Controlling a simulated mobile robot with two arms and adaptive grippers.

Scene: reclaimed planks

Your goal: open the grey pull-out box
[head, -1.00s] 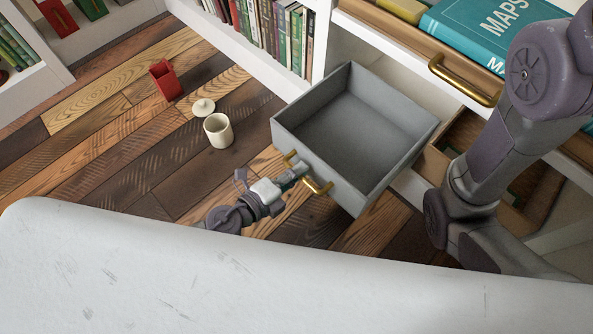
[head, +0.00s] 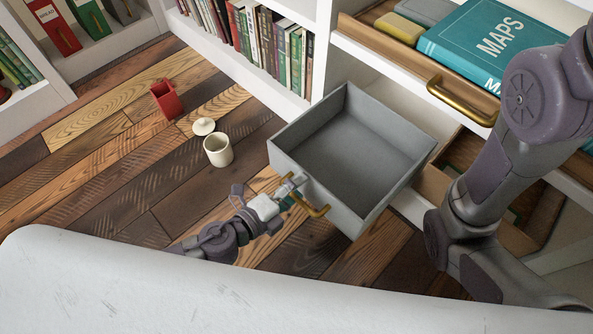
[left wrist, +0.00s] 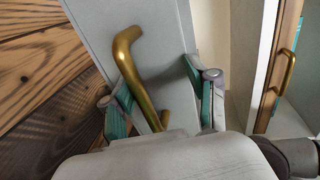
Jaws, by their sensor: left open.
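The grey pull-out box (head: 350,150) stands far out from the white shelf unit, and its empty inside shows from above. Its brass handle (head: 318,211) is on the front panel, partly hidden by my left gripper (head: 293,187). In the left wrist view the brass handle (left wrist: 136,70) runs between the two spread fingers of my left gripper (left wrist: 163,95), in front of the pale box front (left wrist: 172,40). The fingers are open, with gaps to the handle. My right arm shows at the right of the head view, but its gripper is out of view.
A drawer with a brass handle (head: 462,102) and a teal MAPS book (head: 500,45) is above right. A cream mug (head: 218,150), its lid (head: 203,126) and a red container (head: 166,99) are on the plank floor. Bookshelves (head: 270,45) line the back.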

